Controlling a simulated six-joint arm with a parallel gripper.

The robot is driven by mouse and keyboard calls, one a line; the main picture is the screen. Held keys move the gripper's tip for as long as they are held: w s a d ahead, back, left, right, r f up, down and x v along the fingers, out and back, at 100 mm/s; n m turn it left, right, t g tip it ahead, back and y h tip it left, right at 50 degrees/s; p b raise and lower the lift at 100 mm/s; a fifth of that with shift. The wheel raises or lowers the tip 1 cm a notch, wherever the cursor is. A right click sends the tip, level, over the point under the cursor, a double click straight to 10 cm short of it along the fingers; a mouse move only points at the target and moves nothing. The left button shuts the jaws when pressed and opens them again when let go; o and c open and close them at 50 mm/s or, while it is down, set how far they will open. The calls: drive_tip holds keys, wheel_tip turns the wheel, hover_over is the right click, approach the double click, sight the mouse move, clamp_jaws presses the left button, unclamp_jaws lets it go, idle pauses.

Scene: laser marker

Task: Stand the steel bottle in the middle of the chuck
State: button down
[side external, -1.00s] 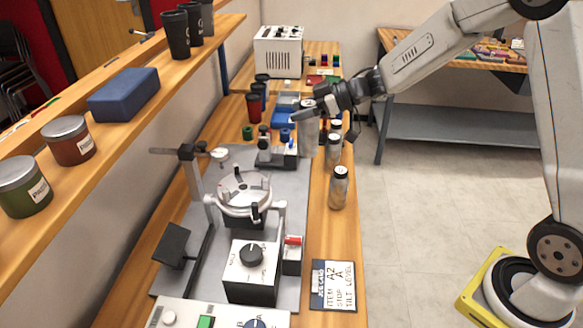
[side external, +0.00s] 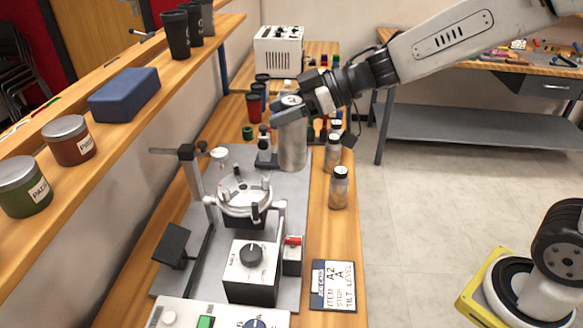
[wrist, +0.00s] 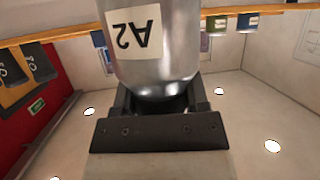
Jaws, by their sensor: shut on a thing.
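The steel bottle (side external: 292,148) is a silver cylinder held upright in the air in the side external view. My gripper (side external: 291,104) is shut on its upper end. In the wrist view the bottle (wrist: 168,52) fills the upper middle and carries a white "A2" label that reads upside down; the gripper (wrist: 165,105) closes around its neck. The chuck (side external: 244,194) is a round, light-coloured ring with several upright jaws, mounted on the grey plate. It stands nearer the camera and to the left of the bottle, lower down. Its middle looks empty.
A control box (side external: 251,268) is in front. A shelf with jars (side external: 68,141) runs along the left.

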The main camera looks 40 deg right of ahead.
drive_tip(key=shift+w, duration=0.1)
drive_tip(key=w+a+f, duration=0.3)
drive_tip(key=w+f, duration=0.6)
drive_tip(key=w, duration=0.4)
drive_tip(key=shift+a+f, duration=0.15)
drive_tip(key=shift+a, duration=0.1)
drive_tip(key=shift+w+f, duration=0.2)
drive_tip(key=shift+f, duration=1.6)
drive_tip(key=shift+f, duration=0.15)
